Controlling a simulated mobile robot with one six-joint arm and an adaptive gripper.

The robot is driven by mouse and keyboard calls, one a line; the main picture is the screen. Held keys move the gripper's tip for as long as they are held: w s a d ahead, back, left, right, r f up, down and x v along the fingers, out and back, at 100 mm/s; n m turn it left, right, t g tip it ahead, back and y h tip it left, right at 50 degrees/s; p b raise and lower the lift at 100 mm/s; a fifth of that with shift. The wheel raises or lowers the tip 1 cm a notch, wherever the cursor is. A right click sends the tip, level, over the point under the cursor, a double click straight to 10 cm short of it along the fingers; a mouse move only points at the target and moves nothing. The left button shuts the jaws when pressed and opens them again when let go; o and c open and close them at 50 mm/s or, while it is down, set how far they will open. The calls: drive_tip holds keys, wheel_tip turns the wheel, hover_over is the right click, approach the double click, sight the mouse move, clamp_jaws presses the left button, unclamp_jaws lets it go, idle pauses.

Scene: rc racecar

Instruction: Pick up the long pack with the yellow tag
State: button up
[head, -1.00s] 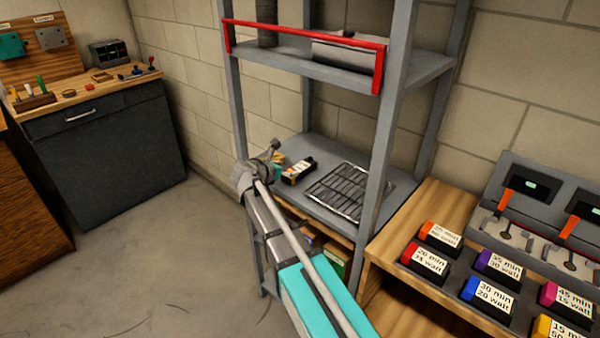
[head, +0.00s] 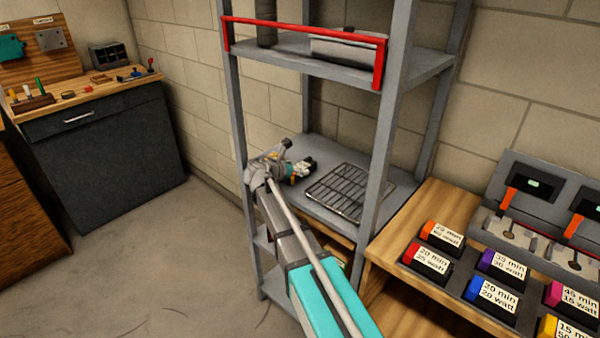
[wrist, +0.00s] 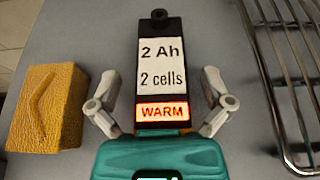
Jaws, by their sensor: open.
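In the wrist view a long black pack (wrist: 160,20) lies on the grey shelf, with a white label reading "2 Ah 2 cells" and an orange tag reading "WARM". I see no yellow tag on it. My gripper (wrist: 160,80) is open, one finger on each side of the pack, with small gaps. A teal body with a small display covers the pack's near end; I cannot tell whether it is part of my gripper. In the head view my gripper (head: 287,170) is over the shelf, largely hiding the pack (head: 305,167).
A yellow block (wrist: 47,108) lies left of the pack. A wire rack (wrist: 290,75) lies to the right, near the right finger. Shelf posts (head: 378,160) and an upper shelf (head: 340,68) frame the space. Labelled packs (head: 427,262) stand on the wooden bench.

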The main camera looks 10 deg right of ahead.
idle(0.3)
drive_tip(key=c, duration=1.3)
drive_tip(key=shift+r, duration=0.15)
wheel_tip(320, 180, up, 3)
drive_tip(key=p, duration=0.3)
drive_tip(key=shift+f, duration=0.2)
drive_tip(key=s+r+p, duration=0.3)
drive_tip(key=s, duration=0.1)
drive_tip(key=s+r+p, duration=0.3)
drive_tip(key=s, duration=0.2)
drive_tip(key=s+r+p, duration=0.4)
drive_tip(key=s, duration=0.1)
